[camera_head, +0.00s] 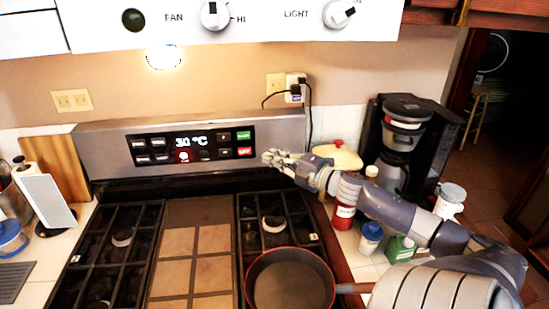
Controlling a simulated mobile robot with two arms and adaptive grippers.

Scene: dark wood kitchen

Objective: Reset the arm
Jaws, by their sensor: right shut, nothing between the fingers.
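My right arm comes in from the lower right and reaches over the right side of the stove. Its right gripper (270,157) is shut and empty. In the picture it shows just right of the stove's control panel (190,146), close to the red button; I cannot tell if it touches the panel. The panel display reads about 30 °C. My left gripper is not in view.
A red-rimmed pan (290,284) sits on the front right of the stove, its handle pointing right. A coffee maker (397,145), yellow pot (338,155), red jar (343,213) and blue-lidded jar (371,238) crowd the right counter. The range hood (265,18) hangs above.

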